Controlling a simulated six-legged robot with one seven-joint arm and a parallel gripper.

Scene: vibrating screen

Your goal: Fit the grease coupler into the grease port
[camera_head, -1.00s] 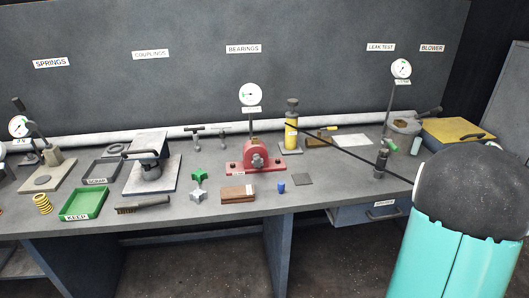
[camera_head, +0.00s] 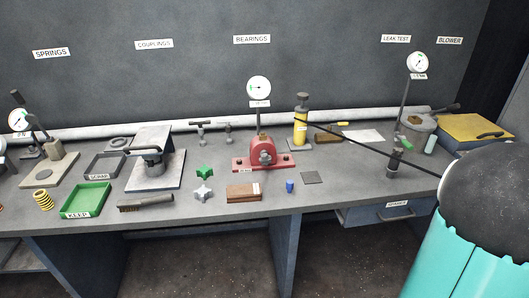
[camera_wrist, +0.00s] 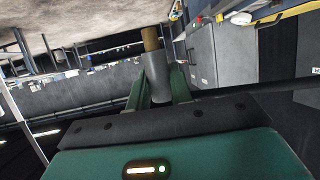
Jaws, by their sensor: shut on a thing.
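My gripper (camera_wrist: 159,88) is shut on a grey cylinder with a brass-coloured end, which looks like the grease coupler (camera_wrist: 155,66). The brass end points away from the jaws, clear of any surface. In the head view a black hose (camera_head: 365,146) runs from the yellow grease pump (camera_head: 300,128) to behind my arm's dark round joint, so the gripper and coupler are hidden there. A red bearing housing (camera_head: 264,153) with a round hub and a gauge (camera_head: 259,88) above it stands mid-bench. I cannot make out the grease port on it for certain.
In front of the housing lie a brown block (camera_head: 243,192), a blue cap (camera_head: 290,186) and a dark square plate (camera_head: 311,177). A dark post (camera_head: 394,161) stands at the right near the hose. The bench front right of the plate is clear.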

